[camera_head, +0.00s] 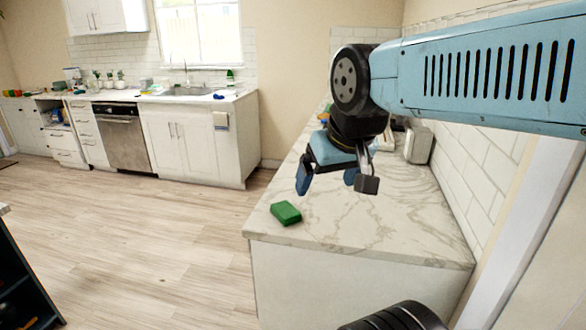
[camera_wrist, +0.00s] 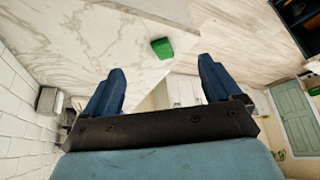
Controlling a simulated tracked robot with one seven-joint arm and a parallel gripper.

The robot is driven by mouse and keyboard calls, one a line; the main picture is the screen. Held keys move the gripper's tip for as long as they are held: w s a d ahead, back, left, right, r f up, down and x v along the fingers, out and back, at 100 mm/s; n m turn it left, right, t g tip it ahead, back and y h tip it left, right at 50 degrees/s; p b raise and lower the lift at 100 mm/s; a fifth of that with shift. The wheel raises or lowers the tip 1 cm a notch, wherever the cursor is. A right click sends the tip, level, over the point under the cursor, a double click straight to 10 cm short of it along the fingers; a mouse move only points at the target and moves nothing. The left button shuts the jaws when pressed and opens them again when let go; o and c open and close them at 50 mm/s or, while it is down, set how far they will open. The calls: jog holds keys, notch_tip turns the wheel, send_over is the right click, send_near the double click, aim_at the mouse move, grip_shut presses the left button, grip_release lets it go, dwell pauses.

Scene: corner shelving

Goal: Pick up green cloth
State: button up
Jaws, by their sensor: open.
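A small green block-like piece, the only match I see for the green cloth (camera_head: 286,213), lies on the marble counter (camera_head: 400,228) near its front left corner. It also shows in the wrist view (camera_wrist: 162,48), beyond and between my two fingers. My gripper (camera_head: 326,180) is open and empty. It hangs above the counter, up and to the right of the green piece in the head view, and does not touch it. Nothing covers the green piece in either view.
A toaster-like metal box (camera_head: 418,144) stands at the back right by the tiled wall, with other items partly hidden behind my arm. The counter around the green piece is clear. The counter's left edge is close to it, with wooden floor (camera_head: 165,225) beyond.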

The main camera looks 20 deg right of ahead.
jog(key=shift+o, duration=0.3)
jog(key=n+g, duration=0.2)
jog(key=g, duration=0.2)
send_over(285, 208)
jog(key=s+d, duration=0.1)
notch_tip(285, 208, down, 18)
jog(key=shift+w+a+f, duration=0.15)
jog(key=shift+f, duration=0.7)
jog(key=shift+w+a+f, duration=0.1)
jog(key=shift+a+f, duration=0.05)
jog(key=shift+f, duration=0.75)
jog(key=shift+w+a+f, duration=0.15)
jog(key=shift+f, duration=0.7)
jog(key=shift+c, duration=0.4)
